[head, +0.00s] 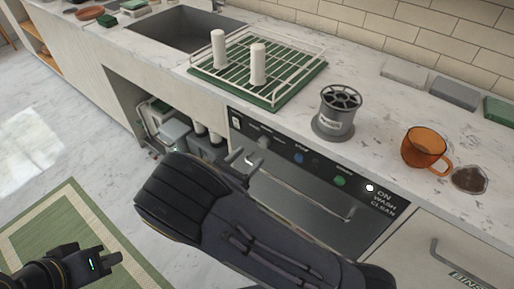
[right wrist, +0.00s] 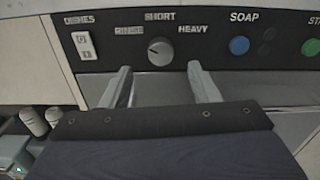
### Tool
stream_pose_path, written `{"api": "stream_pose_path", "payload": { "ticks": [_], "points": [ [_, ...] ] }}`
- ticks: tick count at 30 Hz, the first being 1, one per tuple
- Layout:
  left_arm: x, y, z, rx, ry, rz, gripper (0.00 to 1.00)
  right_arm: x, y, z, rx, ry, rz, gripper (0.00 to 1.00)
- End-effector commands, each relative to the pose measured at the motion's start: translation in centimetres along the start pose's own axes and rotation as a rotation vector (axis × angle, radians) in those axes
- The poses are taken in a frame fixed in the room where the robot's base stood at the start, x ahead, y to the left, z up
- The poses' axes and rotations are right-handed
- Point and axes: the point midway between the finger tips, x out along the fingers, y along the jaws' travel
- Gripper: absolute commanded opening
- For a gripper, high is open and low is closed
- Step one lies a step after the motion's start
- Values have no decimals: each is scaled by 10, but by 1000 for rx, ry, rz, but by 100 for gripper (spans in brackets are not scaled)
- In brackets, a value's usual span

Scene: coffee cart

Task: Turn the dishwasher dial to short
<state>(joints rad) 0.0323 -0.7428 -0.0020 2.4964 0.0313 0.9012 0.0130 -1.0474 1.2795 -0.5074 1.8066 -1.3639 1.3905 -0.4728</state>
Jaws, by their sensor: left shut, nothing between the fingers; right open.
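The dishwasher dial (right wrist: 160,52) is a round grey knob on the dark control panel (head: 310,160); it also shows in the head view (head: 264,142). In the right wrist view the label SHORT (right wrist: 160,16) is above it, HEAVY (right wrist: 194,28) to its right and a blurred label to its left. Its pointer is too small to read surely. My right gripper (right wrist: 162,82) is open, its fingers apart on either side below the dial, with nothing between them; it also shows in the head view (head: 242,160). My left gripper (head: 108,262) is shut and empty, low over the floor.
A white rocker switch (right wrist: 86,43) is left of the dial, a blue SOAP button (right wrist: 239,46) right of it. The dishwasher door handle (head: 305,198) runs below.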

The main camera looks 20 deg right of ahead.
Motion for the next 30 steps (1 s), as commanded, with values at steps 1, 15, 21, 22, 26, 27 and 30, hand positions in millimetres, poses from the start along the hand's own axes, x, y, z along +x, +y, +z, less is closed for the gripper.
{"api": "stream_pose_path", "payload": {
  "ticks": [1, 15, 21, 22, 26, 27, 30],
  "points": [
    [-1, 0, 0, 0, 0, 0, 0, 10, -1, 0, 0, 2, -4, 56],
    [-2, 1, -1, 0, 0, 0, 0, 54, -1, 0, 2, 3, -2, 56],
    [-2, 1, -1, 0, 0, 0, 0, 54, -1, 0, 2, 3, -2, 53],
    [-2, 1, -1, 0, 0, 0, 0, 54, -1, 0, 2, 3, -2, 49],
    [-2, 1, -1, 0, 0, 0, 0, 54, -1, 0, 2, 4, -2, 32],
    [-2, 1, -1, 0, 0, 0, 0, 54, -1, 0, 2, 4, -2, 27],
    [-2, 1, -1, 0, 0, 0, 0, 54, -1, 0, 2, 4, -2, 14]
  ]
}}
